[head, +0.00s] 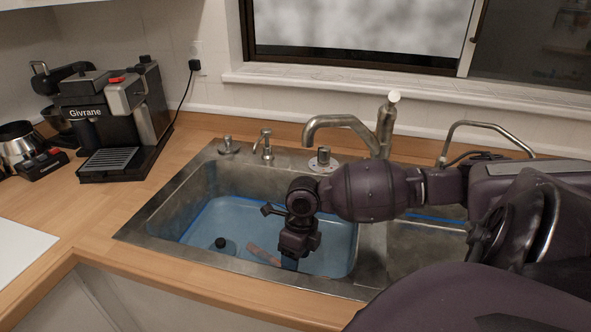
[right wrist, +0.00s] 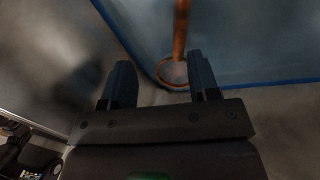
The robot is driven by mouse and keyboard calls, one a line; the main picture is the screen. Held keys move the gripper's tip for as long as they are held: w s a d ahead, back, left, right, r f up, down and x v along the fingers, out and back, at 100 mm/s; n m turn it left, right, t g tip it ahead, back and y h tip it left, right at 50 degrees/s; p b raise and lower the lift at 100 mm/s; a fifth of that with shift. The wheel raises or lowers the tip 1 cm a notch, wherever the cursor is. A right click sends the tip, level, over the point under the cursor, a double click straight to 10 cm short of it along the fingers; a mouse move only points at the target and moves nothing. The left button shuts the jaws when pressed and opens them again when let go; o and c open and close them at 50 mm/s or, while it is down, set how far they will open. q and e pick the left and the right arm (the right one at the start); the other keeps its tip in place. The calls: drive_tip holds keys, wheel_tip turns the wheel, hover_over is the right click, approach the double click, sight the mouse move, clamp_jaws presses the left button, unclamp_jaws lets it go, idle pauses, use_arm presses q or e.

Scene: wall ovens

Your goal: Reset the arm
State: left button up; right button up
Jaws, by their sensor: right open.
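My right arm reaches in from the right over the sink (head: 150,235) in the head view. My right gripper (head: 289,263) points down into the left basin near its front wall. In the right wrist view the two dark fingers of the right gripper (right wrist: 160,78) stand apart with nothing held between them. A brown utensil with a thin handle and a round end (right wrist: 180,32) lies beyond the fingertips. In the head view a reddish-brown piece (head: 264,254) shows on the basin floor beside the gripper; it seems to be the same utensil. My left gripper is not in view.
A dark round object (head: 222,243) sits on the basin's blue floor. The faucet (head: 385,125) rises behind the sink. A coffee machine (head: 115,115) stands on the wooden counter at left, with a metal pot (head: 18,143) beside it.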

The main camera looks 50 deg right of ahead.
wheel_tip(320, 180, up, 7)
drive_tip(key=d, duration=0.1)
drive_tip(key=shift+w+d+p, duration=0.15)
drive_tip(key=shift+p, duration=0.2)
